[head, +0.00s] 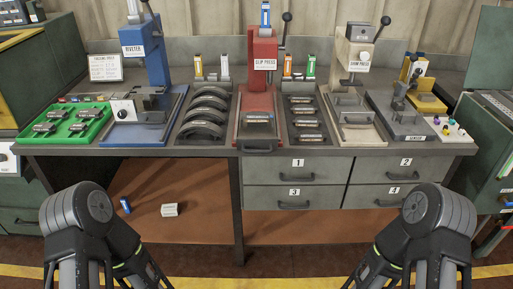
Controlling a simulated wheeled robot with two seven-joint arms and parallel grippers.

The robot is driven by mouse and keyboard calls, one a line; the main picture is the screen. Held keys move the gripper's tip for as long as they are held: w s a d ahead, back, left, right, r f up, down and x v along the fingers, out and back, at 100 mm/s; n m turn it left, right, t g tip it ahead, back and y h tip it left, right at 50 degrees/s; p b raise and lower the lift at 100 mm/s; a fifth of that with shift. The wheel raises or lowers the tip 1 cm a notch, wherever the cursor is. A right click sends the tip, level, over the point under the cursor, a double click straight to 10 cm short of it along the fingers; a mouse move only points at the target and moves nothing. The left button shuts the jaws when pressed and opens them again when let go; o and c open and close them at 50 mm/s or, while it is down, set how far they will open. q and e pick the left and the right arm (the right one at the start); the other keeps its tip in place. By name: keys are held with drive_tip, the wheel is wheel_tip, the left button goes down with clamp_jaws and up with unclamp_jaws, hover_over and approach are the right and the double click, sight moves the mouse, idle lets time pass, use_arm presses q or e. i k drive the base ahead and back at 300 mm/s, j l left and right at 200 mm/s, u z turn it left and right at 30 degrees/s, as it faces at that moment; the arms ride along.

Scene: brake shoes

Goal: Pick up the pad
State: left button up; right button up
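Several small dark pads (305,123) lie in a column in a dark tray (324,139) right of the red clip press (262,65). Which pad is meant cannot be told. Larger curved dark shoes (203,115) lie in a similar tray left of the press. A metallic piece (257,119) sits at the front of the clip press. Dark blocks (58,121) lie in a green tray (85,136) at the far left. Only links of my two arms show at the bottom left and right, well short of the bench; neither gripper is in view.
A blue riveter (157,60), a cream press (357,60) and a grey-based yellow device (425,103) stand on the bench (200,149). Numbered drawers (294,171) are shut below. A white box (170,210) and a blue can (125,205) sit on the lower shelf.

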sight(255, 116)
drive_tip(key=i+l+z, duration=0.3)
drive_tip(key=i+l, duration=0.15)
drive_tip(key=i+l+z, duration=0.35)
drive_tip(key=i, duration=0.3)
